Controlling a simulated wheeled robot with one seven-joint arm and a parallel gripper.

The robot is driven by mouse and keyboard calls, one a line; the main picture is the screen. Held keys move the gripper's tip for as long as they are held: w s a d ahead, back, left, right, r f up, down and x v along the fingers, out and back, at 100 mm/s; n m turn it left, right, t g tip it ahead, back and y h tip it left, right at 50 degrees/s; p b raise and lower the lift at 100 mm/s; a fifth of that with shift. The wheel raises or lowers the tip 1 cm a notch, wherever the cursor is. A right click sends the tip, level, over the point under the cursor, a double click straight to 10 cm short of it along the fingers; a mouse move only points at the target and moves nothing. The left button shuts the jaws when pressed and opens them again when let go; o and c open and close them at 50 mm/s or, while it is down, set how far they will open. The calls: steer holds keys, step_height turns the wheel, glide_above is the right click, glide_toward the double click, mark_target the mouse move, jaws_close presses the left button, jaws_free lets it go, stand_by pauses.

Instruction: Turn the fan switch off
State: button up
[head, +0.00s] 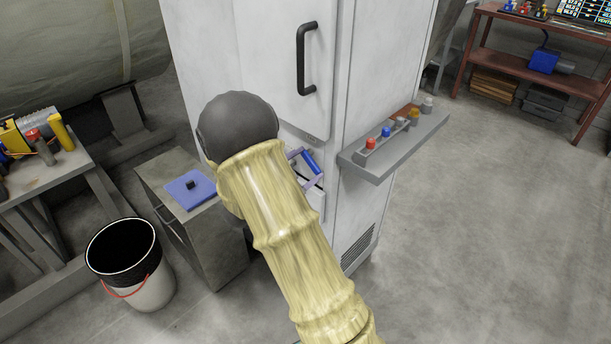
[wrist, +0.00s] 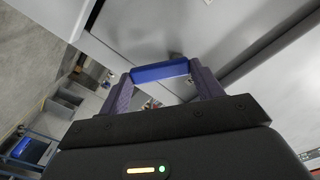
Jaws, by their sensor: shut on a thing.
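A blue bar-shaped handle (head: 312,162) is at the front of the white cabinet (head: 240,45), below the cabinet's door. My gripper (head: 304,166) is at this handle, with its purple fingers on either side. In the wrist view the blue handle (wrist: 160,71) spans between the two fingertips of my gripper (wrist: 164,84), and the fingers are shut on it. My arm hides much of the cabinet front below the door. I see no label that tells whether this handle is the fan switch, and its on or off position cannot be told.
A grey side shelf (head: 375,168) with several small bottles juts out right of the handle. A black door handle (head: 304,60) is above. A low cabinet (head: 225,245) with a blue pad (head: 190,190) and a bucket (head: 150,290) stand left. The floor at right is clear.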

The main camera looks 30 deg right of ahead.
steer(key=m+b, duration=0.3)
steer(key=b, duration=0.2)
steer(key=w+f+m+b, duration=0.1)
steer(key=m+b, duration=0.3)
steer(key=b, duration=0.1)
steer(key=m+b, duration=0.4)
steer(key=b, duration=0.1)
steer(key=shift+w+a+f, duration=0.25)
steer(key=shift+w+a, duration=0.1)
steer(key=o, duration=1)
steer(key=shift+r, duration=0.1)
steer(key=shift+a, duration=0.15)
steer(key=p+v, duration=0.3)
steer(key=v, duration=1.4)
